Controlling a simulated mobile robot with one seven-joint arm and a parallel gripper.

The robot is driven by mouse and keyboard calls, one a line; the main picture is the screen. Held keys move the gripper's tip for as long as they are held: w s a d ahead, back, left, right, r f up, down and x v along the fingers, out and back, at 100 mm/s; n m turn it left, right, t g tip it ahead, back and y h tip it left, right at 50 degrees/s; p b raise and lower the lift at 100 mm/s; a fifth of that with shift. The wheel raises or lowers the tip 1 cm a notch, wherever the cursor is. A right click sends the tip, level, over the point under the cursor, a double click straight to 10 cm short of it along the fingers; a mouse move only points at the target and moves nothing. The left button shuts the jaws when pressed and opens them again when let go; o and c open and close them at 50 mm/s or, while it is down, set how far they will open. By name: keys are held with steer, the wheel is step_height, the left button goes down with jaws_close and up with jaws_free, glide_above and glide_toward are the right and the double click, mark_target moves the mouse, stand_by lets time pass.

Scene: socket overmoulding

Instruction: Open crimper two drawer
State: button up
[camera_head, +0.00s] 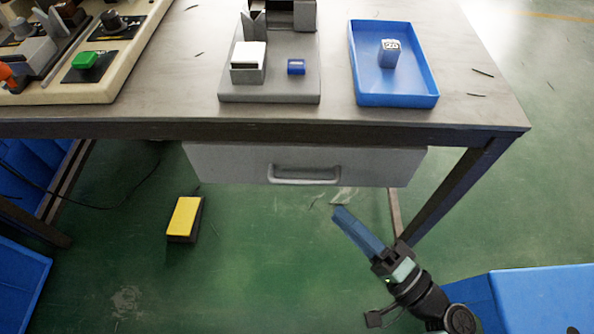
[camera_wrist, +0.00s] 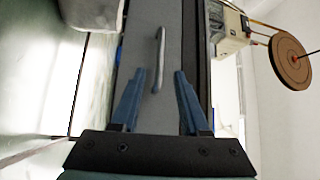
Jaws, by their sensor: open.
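The grey drawer (camera_head: 230,165) hangs under the table top and looks shut. In the wrist view the drawer front (camera_wrist: 140,60) runs up the picture, with the handle (camera_wrist: 160,60) ahead and between the fingers. My gripper (camera_head: 342,215) has blue fingers and is below and right of the handle in the head view, apart from it. In the wrist view my gripper (camera_wrist: 156,95) is open with nothing between its fingertips.
On the table (camera_head: 180,80) stand a grey fixture (camera_head: 270,95) with a small blue block (camera_head: 296,67) and a blue tray (camera_head: 400,100) holding a labelled block (camera_head: 389,53). A yellow-topped pedal (camera_head: 185,215) lies on the floor. A blue bin (camera_head: 540,300) is at lower right.

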mark_target(305, 180)
steer(key=b+x, duration=0.1)
steer(key=x, duration=0.9)
steer(key=shift+w+a, duration=0.2)
jaws_close()
steer(key=shift+d, duration=0.1)
stand_by(0.9)
